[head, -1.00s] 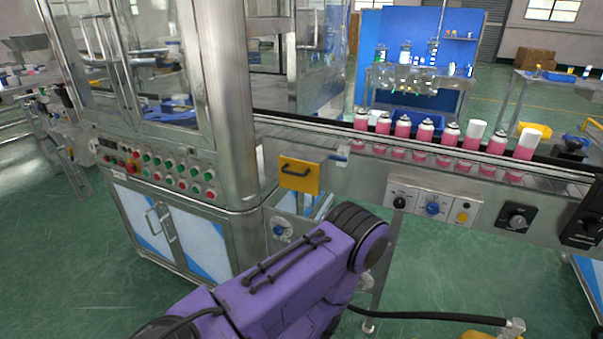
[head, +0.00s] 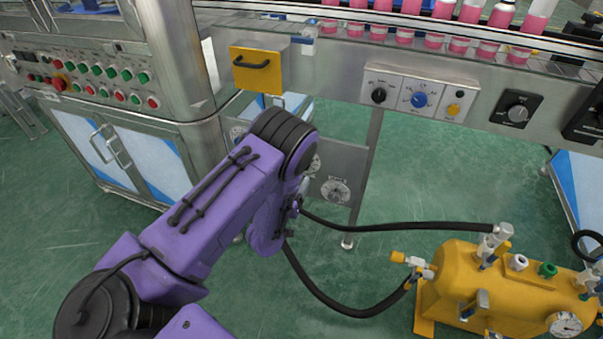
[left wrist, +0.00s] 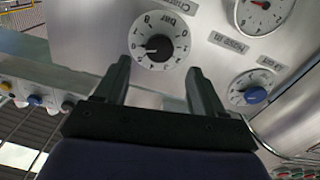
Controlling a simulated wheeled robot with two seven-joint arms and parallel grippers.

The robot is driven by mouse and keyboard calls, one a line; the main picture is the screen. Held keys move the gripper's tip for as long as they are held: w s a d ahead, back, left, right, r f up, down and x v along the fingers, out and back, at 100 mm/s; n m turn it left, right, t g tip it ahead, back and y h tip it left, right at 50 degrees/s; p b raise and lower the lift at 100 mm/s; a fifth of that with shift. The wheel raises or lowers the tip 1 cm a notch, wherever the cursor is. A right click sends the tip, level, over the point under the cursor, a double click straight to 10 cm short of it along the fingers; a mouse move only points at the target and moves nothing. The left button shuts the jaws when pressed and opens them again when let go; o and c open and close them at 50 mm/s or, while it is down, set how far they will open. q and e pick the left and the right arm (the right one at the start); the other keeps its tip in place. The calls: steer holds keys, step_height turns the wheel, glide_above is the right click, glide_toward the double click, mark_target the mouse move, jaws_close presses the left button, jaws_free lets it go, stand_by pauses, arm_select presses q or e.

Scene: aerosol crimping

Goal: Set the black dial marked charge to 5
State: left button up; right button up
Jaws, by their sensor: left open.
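The black dial (left wrist: 158,47) has a black knob on a white numbered face, with a charge and bar label beside it in the left wrist view. The picture is tilted, and I cannot read the pointer's exact number. My left gripper (left wrist: 160,67) is open, its two fingers on either side of the dial's lower part. No contact with the knob can be made out. In the head view my purple left arm hides most of that gripper. A white-faced dial (head: 336,190) shows right of the arm there; its marking is too small to read. My right gripper is out of view.
A gauge with a red needle (left wrist: 262,12) and a blue-knobbed dial (left wrist: 250,90) sit near the black dial. A yellow tank (head: 490,285) with black hoses stands at lower right. The conveyor (head: 450,50) carries pink cans above.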

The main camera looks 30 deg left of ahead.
arm_select(q)
steer(key=x, duration=0.7)
steer(key=shift+c, duration=0.3)
steer(key=c, duration=1)
steer(key=shift+d, duration=0.1)
steer(key=shift+n, duration=0.3)
steer(key=shift+n, duration=3)
